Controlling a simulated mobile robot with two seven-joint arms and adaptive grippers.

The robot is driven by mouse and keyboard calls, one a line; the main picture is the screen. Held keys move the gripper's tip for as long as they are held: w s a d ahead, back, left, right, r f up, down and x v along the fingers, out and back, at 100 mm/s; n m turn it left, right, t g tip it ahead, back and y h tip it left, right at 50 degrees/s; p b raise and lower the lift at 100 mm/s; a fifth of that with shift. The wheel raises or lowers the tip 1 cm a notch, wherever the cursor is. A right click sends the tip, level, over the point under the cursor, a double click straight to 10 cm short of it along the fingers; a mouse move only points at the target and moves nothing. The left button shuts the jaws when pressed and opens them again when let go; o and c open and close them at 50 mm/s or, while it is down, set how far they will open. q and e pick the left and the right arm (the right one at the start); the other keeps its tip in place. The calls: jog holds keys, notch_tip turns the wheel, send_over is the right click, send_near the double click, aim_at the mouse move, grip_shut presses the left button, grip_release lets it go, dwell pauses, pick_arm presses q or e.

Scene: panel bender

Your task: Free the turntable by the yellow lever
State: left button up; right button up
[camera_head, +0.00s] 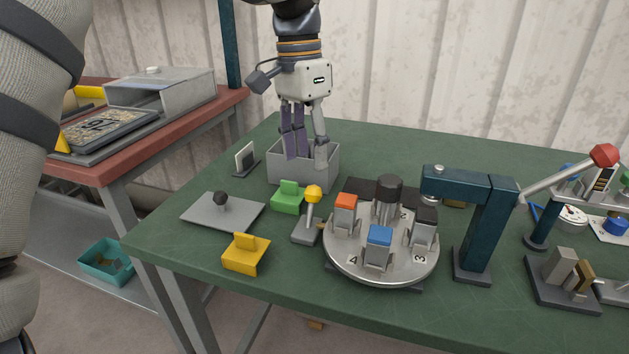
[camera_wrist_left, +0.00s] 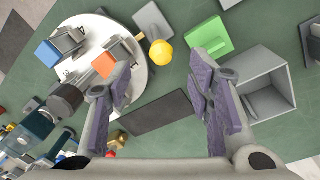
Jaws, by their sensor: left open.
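The yellow lever (camera_head: 313,192) has a round yellow knob on a short grey stem and base, at the left edge of the round grey turntable (camera_head: 400,270). Its knob also shows in the left wrist view (camera_wrist_left: 161,51), beside the pale turntable (camera_wrist_left: 95,30). The turntable carries an orange, a blue and a dark-topped holder around a black centre knob. My left gripper (camera_head: 304,155) points down, open and empty, near the grey open box behind the lever. In the left wrist view, its fingers (camera_wrist_left: 158,100) are spread, with the knob ahead, apart from them. My right gripper is not in view.
The grey box (camera_head: 300,178), a green block (camera_head: 288,197), a yellow bent piece (camera_head: 245,254) and a grey plate with a black knob (camera_head: 222,210) stand around the lever. A dark teal press frame (camera_head: 485,235) rises right of the turntable.

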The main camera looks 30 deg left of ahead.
aim_at(312, 186)
pick_arm(q)
jog(key=f, duration=0.7)
jog(key=shift+d+f, duration=0.25)
jog(key=shift+d, duration=0.15)
jog(key=shift+w, duration=0.1)
jog(key=shift+c, duration=0.2)
grip_shut()
